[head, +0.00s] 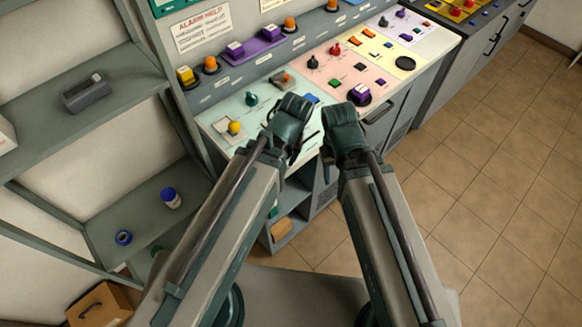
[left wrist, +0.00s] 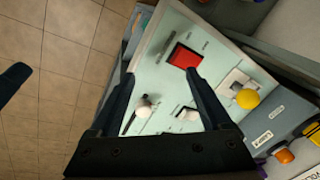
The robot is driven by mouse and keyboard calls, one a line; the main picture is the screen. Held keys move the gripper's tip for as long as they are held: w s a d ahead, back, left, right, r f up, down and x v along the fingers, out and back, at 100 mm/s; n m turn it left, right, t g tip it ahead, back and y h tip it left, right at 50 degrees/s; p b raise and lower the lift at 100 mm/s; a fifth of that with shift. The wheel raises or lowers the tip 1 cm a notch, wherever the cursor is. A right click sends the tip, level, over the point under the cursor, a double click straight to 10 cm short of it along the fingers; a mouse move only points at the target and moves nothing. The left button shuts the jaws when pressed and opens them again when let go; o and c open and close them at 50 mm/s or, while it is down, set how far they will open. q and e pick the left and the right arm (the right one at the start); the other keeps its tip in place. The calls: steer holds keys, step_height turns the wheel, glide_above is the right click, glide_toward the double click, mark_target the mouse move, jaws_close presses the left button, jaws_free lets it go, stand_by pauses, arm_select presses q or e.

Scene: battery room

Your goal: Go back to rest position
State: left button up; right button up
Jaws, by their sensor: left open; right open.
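My left gripper (head: 296,122) is over the front edge of the pale green panel (head: 222,122) on the sloped console. In the left wrist view my left gripper (left wrist: 159,76) is open and empty, its two fingers spread above the panel. A red square button (left wrist: 183,57) and a yellow knob (left wrist: 246,98) lie on the panel beyond the fingers. My right gripper (head: 340,128) is close to the right of the left one, near the front of the pink panel (head: 330,88). It appears open and holds nothing visible; its fingertips are partly hidden.
A grey shelf unit (head: 120,75) stands at the left, holding a grey box (head: 86,95) and a blue-capped jar (head: 170,198). A cardboard box (head: 98,304) is below. The tiled floor (head: 480,190) at the right is clear. The console has an open lower shelf (head: 292,222).

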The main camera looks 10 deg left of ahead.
arm_select(q)
steer(key=s+d+m, duration=0.1)
steer(key=s+d+g, duration=0.1)
steer(key=s+d+m+h, duration=0.1)
steer(key=s+d, duration=0.1)
steer(key=shift+s+d+f+m+g, duration=0.1)
steer(key=shift+f+m+g, duration=0.15)
steer(key=shift+m+g, duration=0.05)
steer(key=shift+c, duration=0.4)
stand_by(0.6)
